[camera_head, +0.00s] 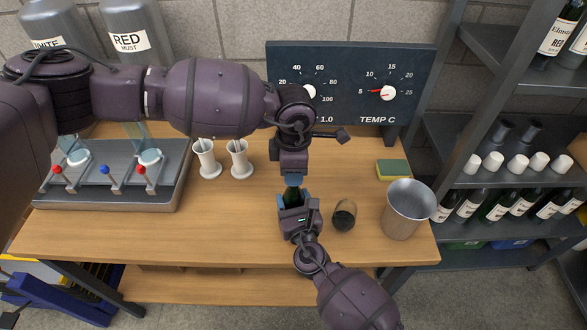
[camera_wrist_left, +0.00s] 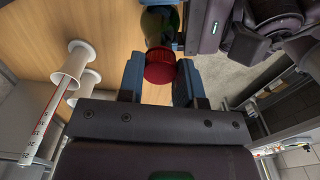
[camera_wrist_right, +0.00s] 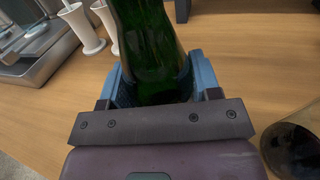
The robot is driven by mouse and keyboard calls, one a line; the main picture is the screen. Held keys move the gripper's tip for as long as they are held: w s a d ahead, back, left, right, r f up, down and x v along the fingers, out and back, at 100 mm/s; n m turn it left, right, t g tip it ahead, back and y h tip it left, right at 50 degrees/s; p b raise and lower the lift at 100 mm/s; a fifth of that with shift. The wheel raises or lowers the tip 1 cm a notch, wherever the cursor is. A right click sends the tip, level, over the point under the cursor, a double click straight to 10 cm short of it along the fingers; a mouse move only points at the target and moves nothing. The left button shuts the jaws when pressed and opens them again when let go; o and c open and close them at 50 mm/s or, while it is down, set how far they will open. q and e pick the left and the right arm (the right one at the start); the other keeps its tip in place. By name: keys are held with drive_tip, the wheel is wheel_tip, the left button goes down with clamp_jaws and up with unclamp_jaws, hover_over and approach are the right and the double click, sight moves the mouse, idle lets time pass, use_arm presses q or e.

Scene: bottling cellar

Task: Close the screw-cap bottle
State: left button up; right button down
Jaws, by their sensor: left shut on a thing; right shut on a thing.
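The green glass bottle (camera_head: 292,193) is over the front of the bench, mostly hidden by my grippers in the head view. My right gripper (camera_head: 298,208) is shut around its body; in the right wrist view the bottle (camera_wrist_right: 150,50) stands between the blue fingers. My left gripper (camera_head: 292,179) points down from above. In the left wrist view it is shut on a red screw cap (camera_wrist_left: 160,66), which sits at the top end of the bottle (camera_wrist_left: 159,25), in line with it. I cannot tell how far the cap is threaded.
A dark-filled glass (camera_head: 344,215) and a metal bucket (camera_head: 407,210) stand to the right. A sponge (camera_head: 392,169) lies behind them. Two white cylinder stands (camera_head: 207,160) and a rack with taps (camera_head: 110,185) are at left. A gauge panel (camera_head: 345,85) is behind; bottle shelves (camera_head: 500,180) are right.

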use_arm(q)
drive_tip(key=m, duration=0.5)
drive_tip(key=shift+m, duration=0.4)
drive_tip(key=m, duration=0.6)
drive_tip(key=o, duration=1.1)
drive_tip(key=shift+r, duration=0.1)
wheel_tip(320, 180, up, 12)
drive_tip(key=shift+f, duration=0.1)
use_arm(e)
drive_tip(key=shift+c, duration=1.2)
unclamp_jaws()
